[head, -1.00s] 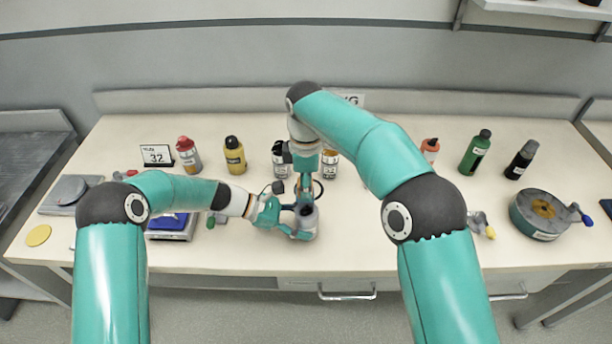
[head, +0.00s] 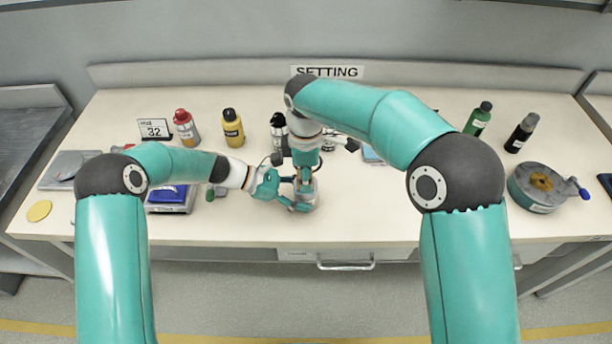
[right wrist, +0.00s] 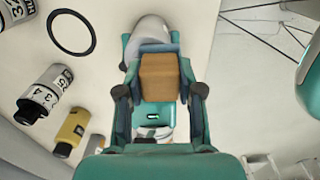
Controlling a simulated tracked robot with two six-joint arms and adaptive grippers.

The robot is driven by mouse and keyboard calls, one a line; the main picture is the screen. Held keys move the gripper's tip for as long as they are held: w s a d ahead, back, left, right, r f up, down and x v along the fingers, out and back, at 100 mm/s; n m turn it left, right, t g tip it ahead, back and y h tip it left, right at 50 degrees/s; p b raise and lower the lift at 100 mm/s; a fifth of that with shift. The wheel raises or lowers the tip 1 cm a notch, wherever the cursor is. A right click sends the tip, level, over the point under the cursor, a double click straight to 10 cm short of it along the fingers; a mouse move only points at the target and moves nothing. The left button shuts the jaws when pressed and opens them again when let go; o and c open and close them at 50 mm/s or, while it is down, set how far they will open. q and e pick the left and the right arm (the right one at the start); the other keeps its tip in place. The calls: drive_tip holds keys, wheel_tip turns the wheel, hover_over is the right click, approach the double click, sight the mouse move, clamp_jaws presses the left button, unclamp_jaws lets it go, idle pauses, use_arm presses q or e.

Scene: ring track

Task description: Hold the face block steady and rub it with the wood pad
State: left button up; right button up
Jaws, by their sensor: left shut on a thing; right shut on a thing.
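The face block (head: 307,197), a grey rounded piece, is held just above or on the bench near its front middle. My left gripper (head: 288,190) is shut on it from the left. My right gripper (head: 304,172) points down over the block. In the right wrist view my right gripper (right wrist: 158,95) is shut on the brown wood pad (right wrist: 160,77).
A blue-topped device (head: 167,197) sits left of my left gripper. A round grey drum with a crank (head: 537,188) stands at the right. The bench front right of centre is clear.

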drive_tip(key=w, duration=0.4)
drive_tip(key=shift+a, duration=0.15)
wheel_tip(320, 180, up, 8)
idle(0.6)
drive_tip(key=shift+w, duration=0.2)
drive_tip(key=shift+f, duration=0.15)
